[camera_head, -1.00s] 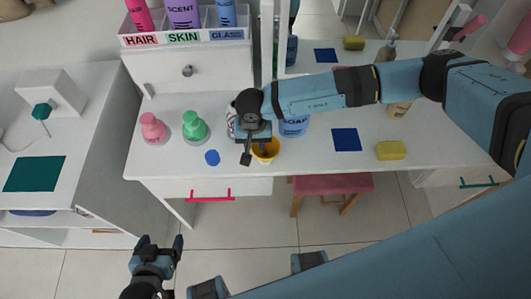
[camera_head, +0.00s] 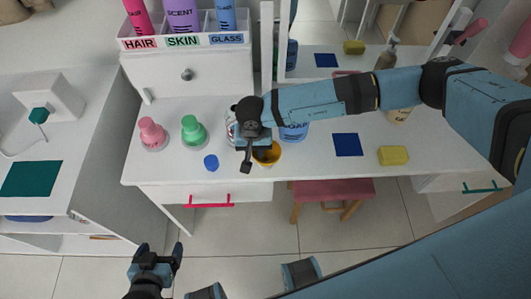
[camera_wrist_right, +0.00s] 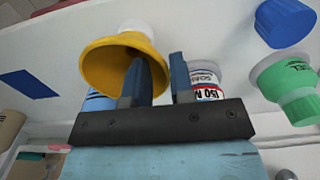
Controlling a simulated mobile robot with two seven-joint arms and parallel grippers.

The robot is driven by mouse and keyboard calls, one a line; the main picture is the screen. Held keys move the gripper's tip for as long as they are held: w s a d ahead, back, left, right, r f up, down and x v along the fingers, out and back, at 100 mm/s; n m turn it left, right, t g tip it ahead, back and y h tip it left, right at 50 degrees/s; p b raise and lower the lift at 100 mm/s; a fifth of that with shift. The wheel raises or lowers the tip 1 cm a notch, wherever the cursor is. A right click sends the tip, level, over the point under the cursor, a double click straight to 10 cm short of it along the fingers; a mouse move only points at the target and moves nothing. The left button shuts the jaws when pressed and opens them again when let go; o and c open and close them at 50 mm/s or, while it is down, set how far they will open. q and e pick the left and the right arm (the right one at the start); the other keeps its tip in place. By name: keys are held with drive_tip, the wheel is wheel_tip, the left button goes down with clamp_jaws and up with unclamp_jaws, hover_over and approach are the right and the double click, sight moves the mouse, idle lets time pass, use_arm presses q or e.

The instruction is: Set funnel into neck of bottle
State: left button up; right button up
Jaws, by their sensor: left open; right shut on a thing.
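The yellow funnel (camera_head: 267,153) is at my right gripper (camera_head: 255,158), near the front of the white desk. In the right wrist view, my right gripper (camera_wrist_right: 158,80) has one finger inside the funnel's wide mouth (camera_wrist_right: 108,70) and one outside, shut on its wall. A small white round thing shows just past the funnel; I cannot tell if they touch. A white bottle with a red and blue label (camera_wrist_right: 205,85) stands beside the outer finger, apart from the funnel; the head view mostly hides it behind my gripper. My left gripper (camera_head: 157,255) is open and empty, in front of the desk.
A blue cap (camera_head: 211,162) lies near the desk's front edge. Pink (camera_head: 151,133) and green (camera_head: 194,131) bottles stand left. A blue soap bottle (camera_head: 294,131) stands close by my right arm. A blue mat (camera_head: 347,145) and yellow sponge (camera_head: 393,156) lie right.

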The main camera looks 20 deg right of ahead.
sight(255, 154)
drive_tip(key=shift+a+r+p, duration=0.15)
drive_tip(key=shift+r+p, duration=0.15)
drive_tip(key=shift+r, duration=0.85)
clamp_jaws()
drive_tip(key=shift+r, duration=0.25)
drive_tip(key=shift+r+p, duration=1.05)
drive_tip(key=shift+r, duration=1.45)
